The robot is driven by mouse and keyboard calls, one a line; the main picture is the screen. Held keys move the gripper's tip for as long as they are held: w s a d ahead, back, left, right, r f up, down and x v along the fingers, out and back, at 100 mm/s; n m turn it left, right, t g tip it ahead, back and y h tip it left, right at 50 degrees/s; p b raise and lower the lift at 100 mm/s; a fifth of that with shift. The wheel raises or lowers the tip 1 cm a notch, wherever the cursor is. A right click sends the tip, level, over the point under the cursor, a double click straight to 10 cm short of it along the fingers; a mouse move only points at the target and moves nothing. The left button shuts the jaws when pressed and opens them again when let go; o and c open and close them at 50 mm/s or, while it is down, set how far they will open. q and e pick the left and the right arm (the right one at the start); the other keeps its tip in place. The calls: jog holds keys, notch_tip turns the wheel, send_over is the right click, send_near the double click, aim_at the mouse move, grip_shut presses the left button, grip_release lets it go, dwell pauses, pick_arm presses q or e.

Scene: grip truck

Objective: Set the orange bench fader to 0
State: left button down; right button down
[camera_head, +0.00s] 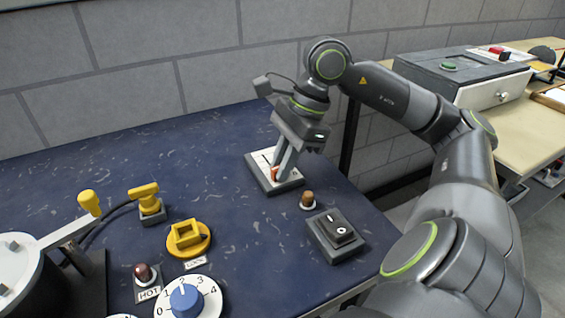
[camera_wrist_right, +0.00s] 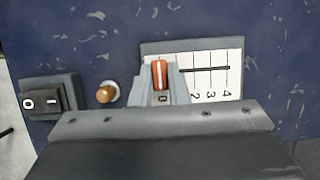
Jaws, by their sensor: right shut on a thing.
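The bench fader is a grey box with a white scale plate (camera_head: 258,162) on the blue bench. It also shows in the right wrist view (camera_wrist_right: 213,62), with a dark slot and the marks 2, 3 and 4 to the right. Its orange knob (camera_wrist_right: 160,75) has a pale stripe and stands at the left end of the slot, level with the 0 mark. The 1 is hidden behind a finger. My right gripper (camera_head: 278,172) points down at the fader and is shut on the orange knob (camera_head: 275,175). My left gripper is not in view.
A brown-topped button (camera_head: 307,199) and a black rocker switch (camera_head: 339,230) stand close in front of the fader. A yellow turn handle (camera_head: 188,238), a blue dial knob (camera_head: 186,299) and a yellow lever (camera_head: 145,194) are further left. The bench behind them is clear.

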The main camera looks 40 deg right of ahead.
jog(key=shift+s+a, duration=0.15)
jog(key=shift+s, duration=0.1)
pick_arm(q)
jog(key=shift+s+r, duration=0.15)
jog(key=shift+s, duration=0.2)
pick_arm(e)
jog(key=shift+w+f, duration=0.1)
jog(key=shift+f, duration=0.05)
jog(key=c, duration=1.7)
grip_release()
jog(key=shift+c, duration=0.2)
jog(key=o, duration=0.3)
jog(key=shift+s, duration=0.2)
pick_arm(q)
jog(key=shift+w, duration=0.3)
pick_arm(e)
jog(key=shift+o, duration=0.2)
jog(key=shift+w, duration=0.1)
